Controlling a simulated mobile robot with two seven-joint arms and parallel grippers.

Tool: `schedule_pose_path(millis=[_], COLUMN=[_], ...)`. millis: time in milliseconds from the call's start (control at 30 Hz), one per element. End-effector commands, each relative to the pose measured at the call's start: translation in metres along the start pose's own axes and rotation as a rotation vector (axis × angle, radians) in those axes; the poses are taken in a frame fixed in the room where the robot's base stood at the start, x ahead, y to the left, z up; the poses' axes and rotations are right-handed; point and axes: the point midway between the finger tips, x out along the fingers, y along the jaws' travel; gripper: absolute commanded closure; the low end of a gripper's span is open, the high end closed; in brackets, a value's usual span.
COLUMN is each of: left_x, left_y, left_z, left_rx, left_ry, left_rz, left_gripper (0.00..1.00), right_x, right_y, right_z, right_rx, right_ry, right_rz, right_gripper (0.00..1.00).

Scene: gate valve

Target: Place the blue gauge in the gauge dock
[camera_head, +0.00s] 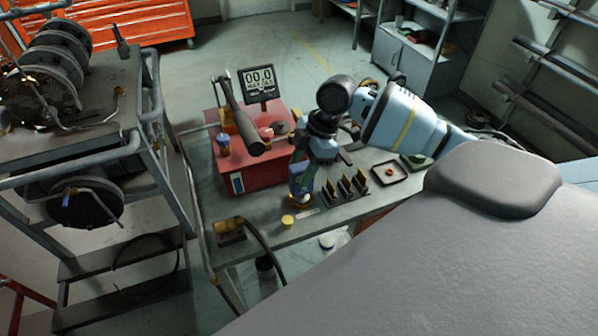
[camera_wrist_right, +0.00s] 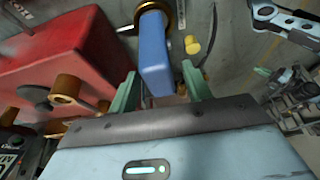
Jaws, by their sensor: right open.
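A blue, block-like body, which I take to be the blue gauge (camera_wrist_right: 154,55), stands between and just beyond the green fingertips of my right gripper (camera_wrist_right: 160,80) in the right wrist view. A brass ring is at its far end. In the head view the blue gauge (camera_head: 297,181) stands near the table's front edge with brass at its foot, below my right gripper (camera_head: 304,167). The right gripper is open; I cannot tell whether a finger touches the gauge. I cannot tell for sure which part is the gauge dock. My left gripper is not seen.
A red box (camera_head: 250,176) with brass and blue fittings stands left of the gauge. A dark rack (camera_head: 345,190) with several yellow-topped pieces and a black tray (camera_head: 389,172) are to its right. A small yellow cap (camera_head: 287,220) lies near the front edge. A display (camera_head: 258,82) stands behind.

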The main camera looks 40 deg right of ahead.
Motion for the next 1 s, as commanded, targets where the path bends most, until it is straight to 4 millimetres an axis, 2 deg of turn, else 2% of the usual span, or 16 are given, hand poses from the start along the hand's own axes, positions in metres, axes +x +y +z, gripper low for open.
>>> schedule_pose_path(millis=[200, 400, 500, 700, 1000], left_x=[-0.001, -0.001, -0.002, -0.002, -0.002], left_y=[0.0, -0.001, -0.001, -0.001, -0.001], left_z=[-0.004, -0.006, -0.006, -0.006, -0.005], left_rx=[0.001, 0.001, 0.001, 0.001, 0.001], left_ry=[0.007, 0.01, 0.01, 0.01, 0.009], left_rz=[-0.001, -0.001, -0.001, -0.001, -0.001], left_gripper=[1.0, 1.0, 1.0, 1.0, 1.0], right_x=[-0.047, -0.081, -0.091, -0.1, -0.1], right_y=[0.001, 0.001, 0.0, 0.0, 0.0], right_z=[-0.001, -0.001, -0.001, 0.0, 0.0], right_rx=[-0.001, -0.001, 0.0, -0.001, 0.0], right_ry=[0.0, 0.001, 0.001, 0.0, 0.001], right_rz=[0.005, 0.003, 0.001, -0.001, -0.001], right_gripper=[0.51, 0.51, 0.51, 0.51, 0.51])
